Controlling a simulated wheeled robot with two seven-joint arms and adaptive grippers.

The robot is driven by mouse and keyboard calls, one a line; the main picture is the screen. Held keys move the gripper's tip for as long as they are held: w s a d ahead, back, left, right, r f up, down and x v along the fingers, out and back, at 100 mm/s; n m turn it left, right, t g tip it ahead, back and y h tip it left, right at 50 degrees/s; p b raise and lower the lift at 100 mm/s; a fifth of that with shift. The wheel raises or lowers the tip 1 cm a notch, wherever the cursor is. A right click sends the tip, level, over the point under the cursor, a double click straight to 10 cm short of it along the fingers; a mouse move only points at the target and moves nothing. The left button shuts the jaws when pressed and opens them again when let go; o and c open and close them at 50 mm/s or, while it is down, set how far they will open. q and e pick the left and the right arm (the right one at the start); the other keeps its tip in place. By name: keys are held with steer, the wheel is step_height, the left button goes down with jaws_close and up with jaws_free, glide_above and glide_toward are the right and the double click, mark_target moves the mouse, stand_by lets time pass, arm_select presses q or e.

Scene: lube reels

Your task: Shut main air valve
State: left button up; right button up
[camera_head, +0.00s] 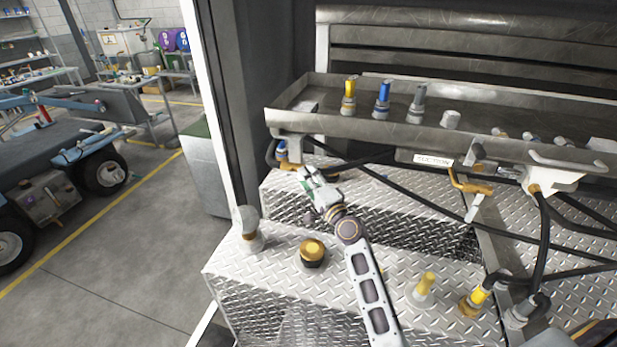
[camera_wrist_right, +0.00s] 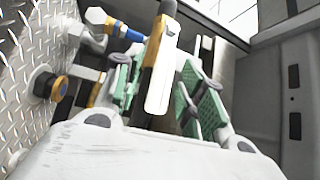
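My right gripper (camera_head: 308,186) reaches up to the left end of the metal tray, beside a valve with blue and yellow parts (camera_head: 284,153). In the right wrist view, a yellow and white lever handle (camera_wrist_right: 158,75) stands between the two green-padded fingers (camera_wrist_right: 165,95). The fingers are apart, one on each side of the handle, and I cannot tell whether either touches it. The blue-banded fitting (camera_wrist_right: 125,30) shows behind to the left. No label naming the main air valve is readable. My left gripper is not in view.
The metal tray (camera_head: 375,122) carries yellow, blue and grey capped fittings. A second yellow-handled valve (camera_head: 470,187) hangs under it near the suction label (camera_head: 433,160). Black hoses cross below. A brass cap (camera_head: 312,252) and a grey post (camera_head: 248,232) stand on the tread-plate box.

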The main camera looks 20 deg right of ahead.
steer(key=shift+w, duration=0.2)
jaws_close()
stand_by(0.3)
